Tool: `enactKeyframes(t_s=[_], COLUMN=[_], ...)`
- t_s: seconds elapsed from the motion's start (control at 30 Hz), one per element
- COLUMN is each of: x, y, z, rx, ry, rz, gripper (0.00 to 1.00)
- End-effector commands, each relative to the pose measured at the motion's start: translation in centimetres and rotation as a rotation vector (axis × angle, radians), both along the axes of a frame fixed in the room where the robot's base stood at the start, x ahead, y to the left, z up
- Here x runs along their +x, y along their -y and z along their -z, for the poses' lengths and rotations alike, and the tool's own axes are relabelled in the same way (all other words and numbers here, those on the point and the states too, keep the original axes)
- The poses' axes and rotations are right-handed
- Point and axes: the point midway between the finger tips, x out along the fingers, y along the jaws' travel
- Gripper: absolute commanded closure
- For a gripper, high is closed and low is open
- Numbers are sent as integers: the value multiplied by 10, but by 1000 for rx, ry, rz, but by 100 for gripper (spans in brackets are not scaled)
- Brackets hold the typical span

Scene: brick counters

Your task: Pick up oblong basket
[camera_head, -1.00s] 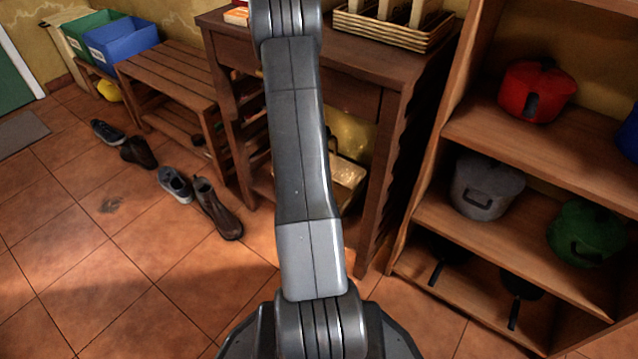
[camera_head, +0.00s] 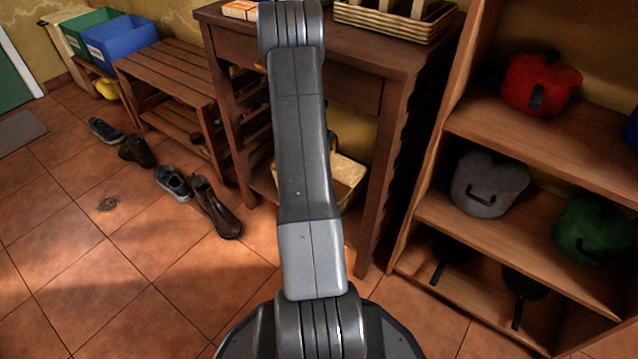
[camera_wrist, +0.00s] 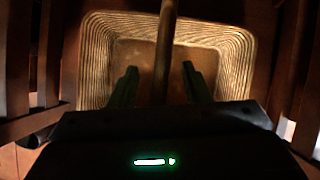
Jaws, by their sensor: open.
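A tan woven basket (camera_wrist: 100,58) with a ribbed, flared rim fills the upper middle of the wrist view. Its brown handle (camera_wrist: 166,45) crosses the middle of the basket. My gripper (camera_wrist: 160,84) is open, with one dark finger on each side of the handle. I cannot tell whether either finger touches it. In the head view, part of this basket (camera_head: 349,172) shows low inside the wooden table, partly hidden behind my arm. My gripper is hidden in the head view.
The wooden table (camera_head: 375,48) has posts close on both sides of the basket and a top above it. A second basket (camera_head: 385,27) stands on top. A shelf (camera_head: 470,225) with pots is at right. Shoes and a slatted bench (camera_head: 170,70) are at left.

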Motion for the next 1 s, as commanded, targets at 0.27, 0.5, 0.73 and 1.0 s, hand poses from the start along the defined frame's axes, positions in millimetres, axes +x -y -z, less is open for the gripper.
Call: enactKeyframes(t_s=[0.27, 0.5, 0.73, 1.0], x=[0, 0, 0, 0], y=[0, 0, 0, 0], z=[2, 2, 2, 2], rx=[0, 0, 0, 0], ry=[0, 0, 0, 0], rz=[0, 0, 0, 0], gripper=[57, 85, 100, 100])
